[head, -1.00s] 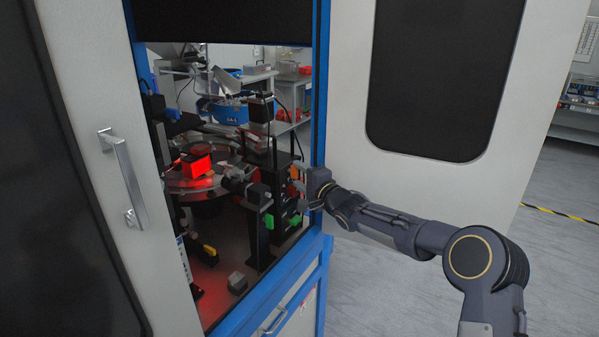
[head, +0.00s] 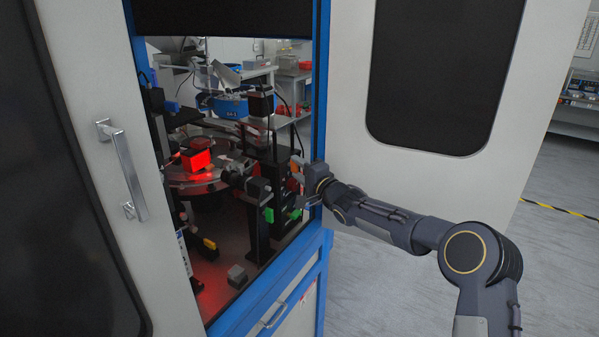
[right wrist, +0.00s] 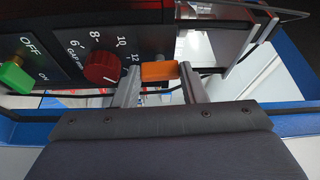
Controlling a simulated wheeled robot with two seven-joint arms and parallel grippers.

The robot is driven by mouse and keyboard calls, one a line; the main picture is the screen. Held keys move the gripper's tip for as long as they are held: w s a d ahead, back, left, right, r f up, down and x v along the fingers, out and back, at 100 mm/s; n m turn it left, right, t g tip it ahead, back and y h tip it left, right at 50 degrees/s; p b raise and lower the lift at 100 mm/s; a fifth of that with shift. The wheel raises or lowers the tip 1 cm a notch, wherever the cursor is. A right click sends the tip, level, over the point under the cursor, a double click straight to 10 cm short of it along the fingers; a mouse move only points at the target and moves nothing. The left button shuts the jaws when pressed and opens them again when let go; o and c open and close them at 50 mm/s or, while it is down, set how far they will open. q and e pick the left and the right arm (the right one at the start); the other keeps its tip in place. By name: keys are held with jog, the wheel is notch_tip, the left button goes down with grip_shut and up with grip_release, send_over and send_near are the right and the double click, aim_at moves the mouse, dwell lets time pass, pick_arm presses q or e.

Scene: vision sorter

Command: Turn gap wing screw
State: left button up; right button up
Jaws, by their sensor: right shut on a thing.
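The wing screw (right wrist: 158,71) is an orange flat bar in the right wrist view, beside the gap dial. My right gripper (right wrist: 160,75) has one grey finger on each side of it and is shut on it. The right gripper also shows in the head view (head: 301,186), at the machine's open doorway, where it covers most of the screw. A round red knob (right wrist: 101,67) with a white pointer line sits left of the screw on a black panel with numbers from 6 to 12. My left gripper is not in view.
A green switch (right wrist: 15,77) marked OFF and ON is at the panel's left. A clear plate (right wrist: 245,35) stands right of the screw. The blue door frame (head: 322,110) is close beside my right wrist. A red-lit block (head: 197,159) sits on the turntable inside.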

jog(key=shift+f+n+t+b, duration=0.3)
jog(key=shift+n+b, duration=0.4)
jog(key=shift+n, duration=0.4)
jog(key=shift+n+t+y+b, duration=0.3)
jog(key=shift+n+y+b, duration=0.6)
jog(key=shift+n, duration=1.1)
jog(key=o, duration=0.7)
jog(key=shift+d, duration=0.1)
